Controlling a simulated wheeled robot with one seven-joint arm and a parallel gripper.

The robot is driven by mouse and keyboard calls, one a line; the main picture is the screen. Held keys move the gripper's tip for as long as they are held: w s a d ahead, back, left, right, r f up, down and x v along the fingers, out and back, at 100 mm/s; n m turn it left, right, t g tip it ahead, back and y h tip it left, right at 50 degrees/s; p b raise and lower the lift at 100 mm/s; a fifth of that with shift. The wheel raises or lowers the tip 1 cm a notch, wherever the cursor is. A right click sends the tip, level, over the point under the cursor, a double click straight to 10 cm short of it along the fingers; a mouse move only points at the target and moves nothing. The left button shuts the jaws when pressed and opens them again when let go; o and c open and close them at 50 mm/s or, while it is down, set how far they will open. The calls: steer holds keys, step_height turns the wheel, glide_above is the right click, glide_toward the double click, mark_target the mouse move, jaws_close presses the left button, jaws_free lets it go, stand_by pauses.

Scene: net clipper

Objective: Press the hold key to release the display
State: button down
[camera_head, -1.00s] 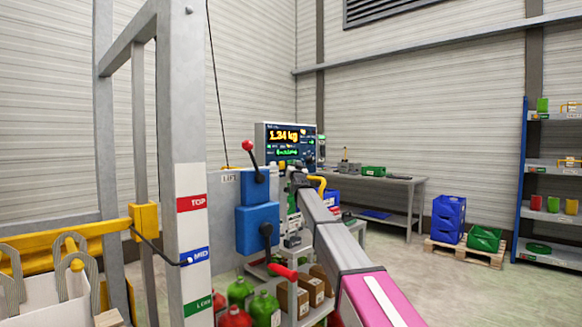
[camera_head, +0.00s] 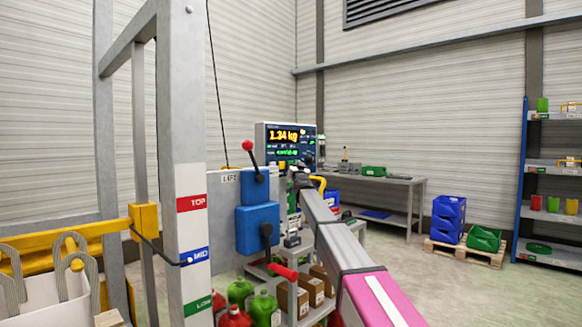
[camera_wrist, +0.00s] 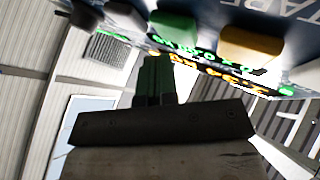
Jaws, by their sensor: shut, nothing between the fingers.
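The display unit (camera_head: 263,140) stands behind the lever post in the head view, its lit screen (camera_head: 284,136) reading 1.34 kg in orange. In the wrist view its screen (camera_wrist: 215,72) appears upside down and cut off, with a row of keys above: a green key (camera_wrist: 174,27), an orange key (camera_wrist: 250,43) and dark keys (camera_wrist: 126,17). My gripper (camera_wrist: 156,62) is shut and empty. Its fingertips appear just below the green key; I cannot tell whether they touch it.
A blue lever box (camera_head: 257,228) with red-knobbed levers stands left of my arm. A grey post (camera_head: 183,130) with TOP and MID labels is further left. A workbench (camera_head: 400,184) and blue crates (camera_head: 447,220) are at the back right. Open floor lies at right.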

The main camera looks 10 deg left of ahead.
steer(key=shift+d, duration=0.1)
steer(key=shift+s+d, duration=0.8)
steer(key=shift+d, duration=0.2)
steer(key=shift+s+d, duration=0.8)
steer(key=shift+d, duration=0.15)
steer(key=shift+s, duration=0.1)
